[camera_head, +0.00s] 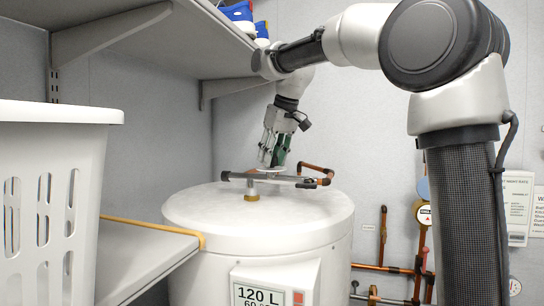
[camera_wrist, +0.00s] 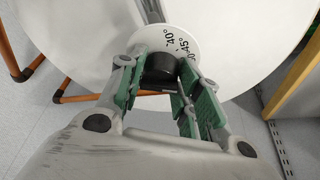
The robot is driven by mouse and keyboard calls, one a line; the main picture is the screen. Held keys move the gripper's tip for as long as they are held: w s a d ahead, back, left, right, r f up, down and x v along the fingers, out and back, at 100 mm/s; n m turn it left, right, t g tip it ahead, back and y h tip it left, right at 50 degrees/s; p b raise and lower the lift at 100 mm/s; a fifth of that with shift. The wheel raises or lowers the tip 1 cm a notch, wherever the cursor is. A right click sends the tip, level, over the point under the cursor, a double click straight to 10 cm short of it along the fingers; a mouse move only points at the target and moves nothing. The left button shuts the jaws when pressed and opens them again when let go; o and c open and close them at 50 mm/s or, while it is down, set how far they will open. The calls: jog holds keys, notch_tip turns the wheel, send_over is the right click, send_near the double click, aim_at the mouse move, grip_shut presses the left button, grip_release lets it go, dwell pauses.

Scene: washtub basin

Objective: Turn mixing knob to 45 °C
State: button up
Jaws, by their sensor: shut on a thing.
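The mixing knob (camera_wrist: 160,68) is a short black cylinder in the wrist view, on a white dial (camera_wrist: 185,30) marked with 40° and 45°. The 40° mark is near the top and the 45° mark is to its right. My gripper (camera_wrist: 162,82) has its green finger pads on both sides of the knob and is shut on it. In the head view my gripper (camera_head: 273,152) points down onto the grey valve (camera_head: 280,178) on top of the white tank (camera_head: 225,215). The knob itself is hidden there by the fingers. Any pointer on the knob is not clear.
A white basket (camera_head: 50,200) stands on a lower shelf (camera_head: 135,262) at left. Copper pipes (camera_head: 385,268) run along the wall at right. A copper pipe (camera_head: 318,168) also bends near the valve.

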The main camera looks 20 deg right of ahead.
jog(key=n, duration=0.2)
jog(key=n+g+y, duration=0.1)
jog(key=n, duration=0.1)
jog(key=shift+w+d+n, duration=0.1)
jog(key=shift+d+n, duration=0.05)
jog(key=shift+n, duration=0.15)
jog(key=shift+n+g+y, duration=0.35)
jog(key=shift+n+g, duration=0.05)
jog(key=shift+n, duration=0.85)
jog(key=shift+n+g+y, duration=0.35)
jog(key=shift+n+g, duration=0.05)
jog(key=shift+n, duration=0.85)
jog(key=o, duration=1)
jog(key=shift+r, duration=0.1)
jog(key=v, duration=1.1)
jog(key=shift+d+r, duration=0.25)
jog(key=shift+r, duration=0.05)
